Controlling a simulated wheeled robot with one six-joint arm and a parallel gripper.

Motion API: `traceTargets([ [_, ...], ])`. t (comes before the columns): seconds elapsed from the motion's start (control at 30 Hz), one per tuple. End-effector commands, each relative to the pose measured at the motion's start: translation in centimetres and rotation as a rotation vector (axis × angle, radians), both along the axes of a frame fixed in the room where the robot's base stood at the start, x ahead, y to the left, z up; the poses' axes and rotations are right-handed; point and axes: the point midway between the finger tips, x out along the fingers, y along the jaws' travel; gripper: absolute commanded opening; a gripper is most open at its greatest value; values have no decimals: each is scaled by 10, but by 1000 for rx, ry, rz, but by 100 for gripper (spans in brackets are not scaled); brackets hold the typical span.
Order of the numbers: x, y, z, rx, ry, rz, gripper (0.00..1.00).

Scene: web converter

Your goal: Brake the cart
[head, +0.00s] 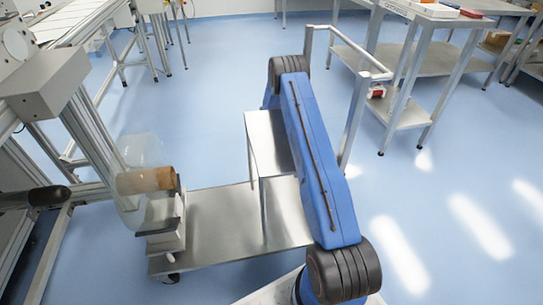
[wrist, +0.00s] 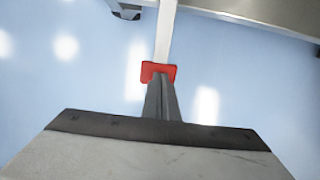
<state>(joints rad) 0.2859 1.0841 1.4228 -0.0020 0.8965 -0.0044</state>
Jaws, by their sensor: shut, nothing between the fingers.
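A low metal cart (head: 215,225) stands at the centre left in the head view, with a raised metal step (head: 265,130) on it. Its caster (head: 172,278) shows at the front left. In the wrist view a red pedal-like piece (wrist: 170,68) sits at the lower end of a pale metal strip (wrist: 166,30). My gripper (wrist: 158,80) is shut and empty, its fingertips overlapping the red piece in the picture. I cannot tell whether they touch. In the head view my gripper is hidden behind my blue arm.
A metal edge (wrist: 265,18) and a dark caster (wrist: 124,10) show at the top of the wrist view. A wheeled side table (head: 435,22) stands at the upper right, with a small red object (head: 377,91) near its leg. Machine framing (head: 95,135) is at left. Blue floor is open at right.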

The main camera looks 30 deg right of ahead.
Motion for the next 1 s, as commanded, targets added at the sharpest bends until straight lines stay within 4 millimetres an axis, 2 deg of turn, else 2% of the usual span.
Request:
traceTargets([
  [0.5,-4,1,-40,-1,-2,0,0],
  [1.0,-10,3,-56,0,-1,0,0],
])
